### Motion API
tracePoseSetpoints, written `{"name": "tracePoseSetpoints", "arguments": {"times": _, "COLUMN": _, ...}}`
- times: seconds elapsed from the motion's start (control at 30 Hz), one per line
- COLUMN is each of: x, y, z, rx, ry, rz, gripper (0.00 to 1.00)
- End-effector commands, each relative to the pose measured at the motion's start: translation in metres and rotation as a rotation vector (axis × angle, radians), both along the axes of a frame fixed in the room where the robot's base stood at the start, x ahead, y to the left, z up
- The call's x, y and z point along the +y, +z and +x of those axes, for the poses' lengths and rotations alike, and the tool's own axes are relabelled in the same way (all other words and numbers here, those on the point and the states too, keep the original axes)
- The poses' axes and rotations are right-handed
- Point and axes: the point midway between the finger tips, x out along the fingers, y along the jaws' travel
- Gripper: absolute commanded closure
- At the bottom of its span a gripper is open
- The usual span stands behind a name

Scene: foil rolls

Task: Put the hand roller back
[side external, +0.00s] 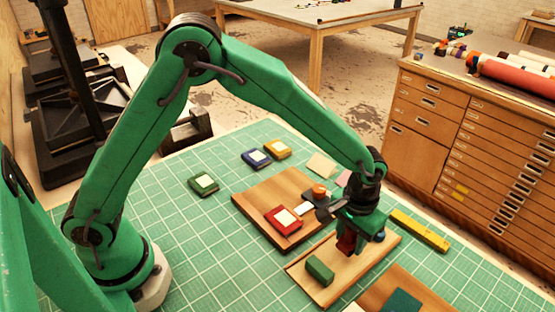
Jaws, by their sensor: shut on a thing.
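My gripper (347,240) points down over the right part of a light wooden board (322,292). It is shut on a small dark red thing (346,243), mostly hidden by the jaws. I cannot tell whether this is the hand roller, or whether it touches the board. A green block (319,270) lies on the same board, left of and nearer than my gripper. A small blue thing (380,235) shows just right of the jaws.
A darker board (262,226) behind holds a red block (284,219) and an orange-topped thing (319,190). A yellow bar (420,230) lies right. The left mat (205,245) is clear.

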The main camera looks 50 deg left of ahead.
Motion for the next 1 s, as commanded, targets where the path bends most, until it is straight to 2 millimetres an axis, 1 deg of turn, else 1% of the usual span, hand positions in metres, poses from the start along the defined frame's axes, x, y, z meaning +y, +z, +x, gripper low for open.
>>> {"name": "tracePoseSetpoints", "arguments": {"times": 0.03, "x": 0.0, "y": -0.007, "z": 0.0, "rx": 0.002, "ry": 0.0, "rz": 0.001, "gripper": 0.83}}
{"name": "tracePoseSetpoints", "arguments": {"times": 0.17, "x": 0.0, "y": -0.016, "z": 0.0, "rx": 0.001, "ry": 0.0, "rz": 0.0, "gripper": 0.83}}
{"name": "tracePoseSetpoints", "arguments": {"times": 0.6, "x": 0.0, "y": -0.02, "z": 0.0, "rx": -0.001, "ry": 0.0, "rz": 0.0, "gripper": 0.83}}
{"name": "tracePoseSetpoints", "arguments": {"times": 0.63, "x": 0.0, "y": -0.02, "z": 0.0, "rx": 0.0, "ry": 0.0, "rz": 0.0, "gripper": 0.6}}
{"name": "tracePoseSetpoints", "arguments": {"times": 0.73, "x": 0.0, "y": -0.02, "z": 0.0, "rx": -0.001, "ry": 0.0, "rz": 0.0, "gripper": 0.4}}
{"name": "tracePoseSetpoints", "arguments": {"times": 1.0, "x": 0.0, "y": -0.02, "z": 0.0, "rx": 0.0, "ry": 0.0, "rz": 0.0, "gripper": 0.4}}
